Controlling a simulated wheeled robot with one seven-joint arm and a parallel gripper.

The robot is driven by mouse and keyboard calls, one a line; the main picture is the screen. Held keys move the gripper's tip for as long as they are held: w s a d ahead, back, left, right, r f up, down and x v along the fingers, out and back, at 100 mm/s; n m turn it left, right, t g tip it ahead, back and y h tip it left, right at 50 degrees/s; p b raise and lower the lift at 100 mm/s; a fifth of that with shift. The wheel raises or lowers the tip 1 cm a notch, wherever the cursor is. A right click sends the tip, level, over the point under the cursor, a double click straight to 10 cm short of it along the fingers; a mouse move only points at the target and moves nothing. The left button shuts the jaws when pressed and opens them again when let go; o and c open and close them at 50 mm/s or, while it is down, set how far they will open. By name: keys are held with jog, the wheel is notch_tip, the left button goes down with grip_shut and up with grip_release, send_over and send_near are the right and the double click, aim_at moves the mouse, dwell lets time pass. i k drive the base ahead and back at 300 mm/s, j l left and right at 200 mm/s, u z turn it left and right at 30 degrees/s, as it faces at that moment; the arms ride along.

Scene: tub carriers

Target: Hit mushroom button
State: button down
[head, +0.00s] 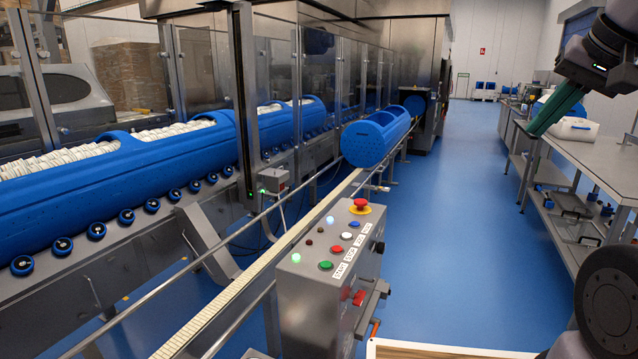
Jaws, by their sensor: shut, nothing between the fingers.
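The red mushroom button (360,204) sits on a yellow collar at the back of the sloped top of a grey control box (315,305). The same panel carries a white button (346,236), a smaller red button (337,249), a green button (325,265) and lit lamps. My gripper (534,130) is at the upper right, its green fingers shut and empty, pointing down and left. It is well to the right of the button, apart from it, with the aisle showing between them.
A narrow conveyor (235,300) with rails runs behind the box, with a blue tub (375,138) farther along it. Filled blue carriers (120,180) line the left machine. A steel bench (600,165) stands right. The blue floor (465,220) between is clear.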

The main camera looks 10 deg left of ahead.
aim_at(360, 202)
jog(key=i+l+u, duration=1)
jog(key=i+l, duration=0.05)
jog(key=l, duration=0.1)
